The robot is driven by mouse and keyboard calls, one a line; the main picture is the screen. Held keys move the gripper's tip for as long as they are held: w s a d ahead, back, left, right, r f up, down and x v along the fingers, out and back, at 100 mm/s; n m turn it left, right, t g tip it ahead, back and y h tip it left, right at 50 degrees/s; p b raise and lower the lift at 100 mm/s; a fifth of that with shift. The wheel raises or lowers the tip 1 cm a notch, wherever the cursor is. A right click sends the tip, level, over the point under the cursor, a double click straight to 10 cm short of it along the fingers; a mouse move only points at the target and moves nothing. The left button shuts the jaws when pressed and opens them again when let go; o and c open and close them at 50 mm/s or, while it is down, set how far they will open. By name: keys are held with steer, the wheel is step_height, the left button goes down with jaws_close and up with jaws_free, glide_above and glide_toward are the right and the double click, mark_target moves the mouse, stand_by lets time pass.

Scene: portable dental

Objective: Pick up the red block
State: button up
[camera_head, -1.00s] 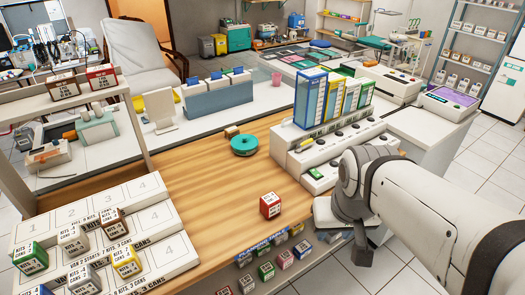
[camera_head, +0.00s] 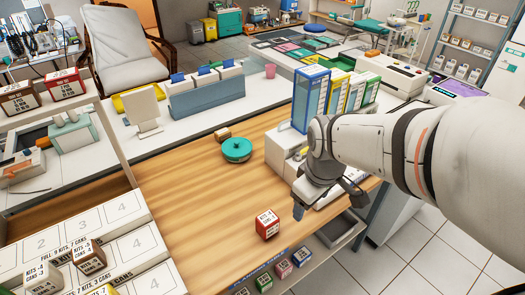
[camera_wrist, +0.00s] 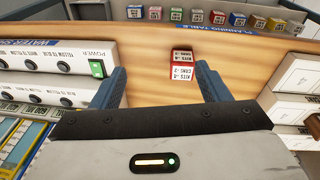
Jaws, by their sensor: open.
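The red block (camera_head: 267,225) is a small cube with a white label, sitting on the wooden table top (camera_head: 200,190) near its front edge. In the wrist view the red block (camera_wrist: 182,64) lies beyond the fingertips, between the two fingers' lines and right of centre. My gripper (camera_wrist: 161,70) is open and empty, its dark fingers spread wide. In the head view my gripper hangs to the right of the block, apart from it, with one dark fingertip visible; the rest is partly hidden by the wrist.
A white device with a green switch (camera_wrist: 97,68) stands close to the left finger in the wrist view. A teal round object (camera_head: 237,150) lies farther back on the table. Small coloured blocks (camera_head: 283,269) sit on a shelf below the front edge. Wood around the red block is clear.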

steer(key=w+a+f+n, duration=0.4)
steer(key=n, duration=0.3)
steer(key=n+g, duration=0.2)
steer(key=n, duration=0.7)
glide_above(267, 225)
steer(key=w, duration=0.2)
step_height(267, 225, down, 7)
steer(key=shift+w+r, duration=0.1)
steer(key=shift+w, duration=0.05)
steer(key=shift+a+f, duration=0.15)
steer(key=shift+f, duration=0.15)
steer(key=shift+a+f+n, duration=0.1)
steer(key=shift+f+n, duration=0.2)
steer(key=shift+n, duration=0.1)
steer(key=f, duration=0.5)
steer(key=f+p, duration=0.1)
steer(key=f, duration=0.1)
steer(key=shift+d+f, duration=0.25)
steer(key=shift+d, duration=0.1)
steer(key=c, duration=1.1)
